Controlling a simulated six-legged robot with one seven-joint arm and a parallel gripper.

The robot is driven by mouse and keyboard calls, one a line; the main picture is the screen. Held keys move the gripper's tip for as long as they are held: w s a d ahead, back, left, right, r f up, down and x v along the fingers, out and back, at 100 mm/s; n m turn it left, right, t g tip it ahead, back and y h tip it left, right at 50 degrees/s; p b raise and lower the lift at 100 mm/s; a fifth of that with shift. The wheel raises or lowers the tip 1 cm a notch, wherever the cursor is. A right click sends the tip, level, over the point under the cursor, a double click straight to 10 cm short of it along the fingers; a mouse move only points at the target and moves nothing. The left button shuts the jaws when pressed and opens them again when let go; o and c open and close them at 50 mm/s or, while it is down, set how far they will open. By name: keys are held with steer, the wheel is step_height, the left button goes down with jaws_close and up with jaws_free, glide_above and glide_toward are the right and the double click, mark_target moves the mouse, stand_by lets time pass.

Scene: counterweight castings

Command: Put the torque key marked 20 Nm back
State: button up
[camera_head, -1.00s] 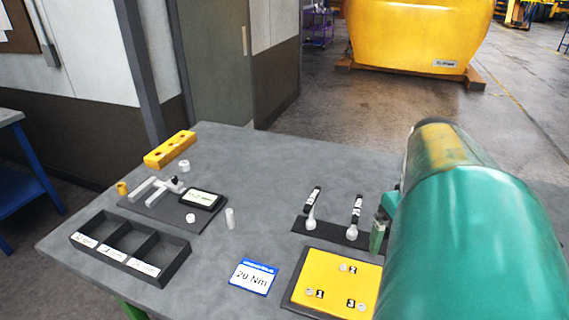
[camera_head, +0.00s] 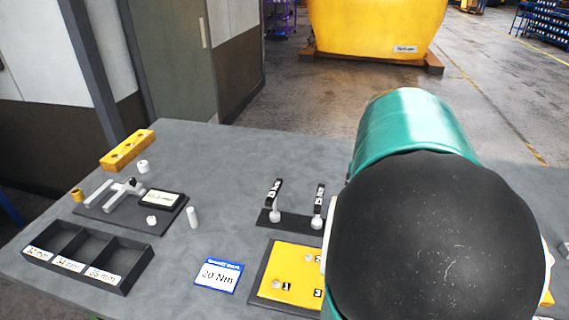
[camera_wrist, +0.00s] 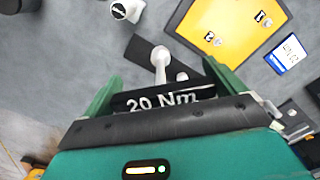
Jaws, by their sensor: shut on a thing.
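In the wrist view my gripper (camera_wrist: 162,90) is shut on the torque key (camera_wrist: 165,99), whose black handle reads 20 Nm in white and lies across between the green fingers. White stem-like parts (camera_wrist: 160,60) show just beyond the handle, over a dark strip; I cannot tell which belong to the held key. In the head view my arm hides the gripper and held key. Two other keys, left (camera_head: 274,195) and right (camera_head: 319,206), with black handles and white round ends, stand on the dark rack (camera_head: 264,218). A blue-topped card (camera_head: 217,276) reads 20 Nm.
A yellow board (camera_head: 283,258) with numbered spots lies in front of the rack, partly hidden by my arm. A dark three-compartment tray (camera_head: 123,283), a small white cylinder (camera_head: 193,217) and a yellow block (camera_head: 127,150) stand left. The table's back middle is clear.

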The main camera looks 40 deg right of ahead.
steer(key=shift+w+d+f, duration=0.55)
steer(key=shift+d+f, duration=0.25)
steer(key=shift+f, duration=0.75)
steer(key=shift+w+d+f, duration=0.5)
steer(key=shift+d+f, duration=0.3)
steer(key=shift+f, duration=0.7)
steer(key=shift+w+d+f, duration=0.55)
steer(key=shift+d+f, duration=0.25)
steer(key=shift+f, duration=0.75)
steer(key=shift+f, duration=0.2)
steer(key=o, duration=0.8)
steer(key=shift+r, duration=0.1)
step_height(320, 180, up, 12)
steer(key=shift+r, duration=0.1)
